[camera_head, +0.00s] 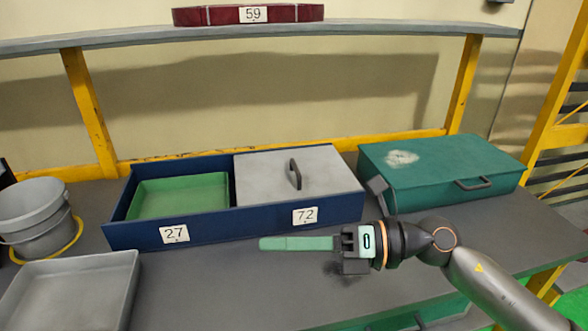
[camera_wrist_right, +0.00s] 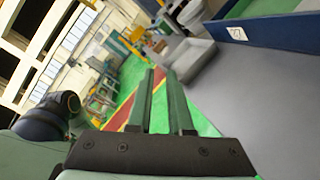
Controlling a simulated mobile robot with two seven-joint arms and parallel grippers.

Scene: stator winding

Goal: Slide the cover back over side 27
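A long blue box (camera_head: 250,222) stands on the table with two sides, labelled 27 (camera_head: 174,234) at left and 72 (camera_head: 305,216) at right. Side 27 is uncovered and shows a green interior (camera_head: 180,195). The grey cover (camera_head: 262,175) lies over side 72, with a dark upright handle (camera_head: 294,174) on top. My right gripper (camera_head: 264,244) is in front of the box, its green fingers pointing left below label 72, apart from cover and handle. In the right wrist view the fingers (camera_wrist_right: 160,75) stand apart with nothing between them. My left gripper is out of view.
A green lidded case (camera_head: 440,170) stands right of the box. A grey bucket (camera_head: 35,210) and a grey tray (camera_head: 75,268) are at left. A shelf (camera_head: 400,28) above the back holds a red part labelled 59 (camera_head: 250,14). The table front is mostly clear.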

